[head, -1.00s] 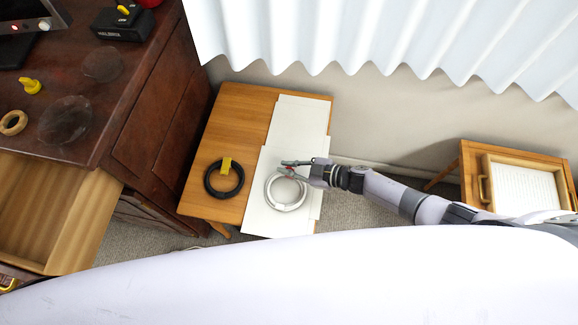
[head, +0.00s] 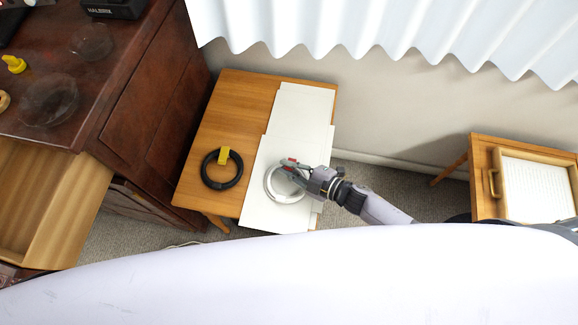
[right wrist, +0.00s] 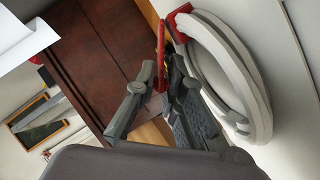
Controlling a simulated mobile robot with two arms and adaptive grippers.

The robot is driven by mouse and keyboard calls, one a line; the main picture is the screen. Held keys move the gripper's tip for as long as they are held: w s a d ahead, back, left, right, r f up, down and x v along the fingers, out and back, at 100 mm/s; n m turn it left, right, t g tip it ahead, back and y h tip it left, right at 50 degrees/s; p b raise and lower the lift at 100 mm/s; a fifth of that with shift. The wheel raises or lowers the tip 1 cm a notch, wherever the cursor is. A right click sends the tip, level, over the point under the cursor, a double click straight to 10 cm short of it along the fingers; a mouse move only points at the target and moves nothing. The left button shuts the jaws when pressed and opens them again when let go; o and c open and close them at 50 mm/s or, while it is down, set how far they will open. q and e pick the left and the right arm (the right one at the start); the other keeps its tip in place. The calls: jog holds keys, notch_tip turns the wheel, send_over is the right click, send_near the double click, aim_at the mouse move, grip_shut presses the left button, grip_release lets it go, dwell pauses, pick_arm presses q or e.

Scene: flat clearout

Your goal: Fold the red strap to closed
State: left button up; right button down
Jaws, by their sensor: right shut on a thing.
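A white ring-shaped coil (head: 270,190) lies on white sheets on the small wooden table. The red strap (head: 289,160) is at the coil's upper edge. In the right wrist view the strap (right wrist: 181,20) sits against the white coil (right wrist: 240,75), and a red flap of it (right wrist: 160,55) stands out between my fingers. My right gripper (head: 287,167) is over the coil's upper right edge, shut on the strap's flap; its fingers also show in the right wrist view (right wrist: 160,85). The fingers hide part of the strap. My left gripper is out of view.
A black coil with a yellow strap (head: 222,184) lies left of the white sheets (head: 290,125) on the table (head: 233,100). A dark wooden cabinet (head: 150,105) with an open drawer (head: 40,195) stands left. A side table with a tray (head: 492,185) stands right.

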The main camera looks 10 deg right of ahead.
jog(key=shift+s+a+f, duration=0.1)
dwell(0.3)
jog(key=c, duration=1.7)
grip_release()
jog(key=shift+o, duration=0.2)
jog(key=v, duration=1)
jog(key=shift+s+d, duration=0.2)
jog(key=shift+s, duration=0.05)
jog(key=shift+s+d+r, duration=0.25)
jog(key=shift+s+d, duration=0.15)
jog(key=shift+d, duration=0.15)
jog(key=shift+o, duration=0.5)
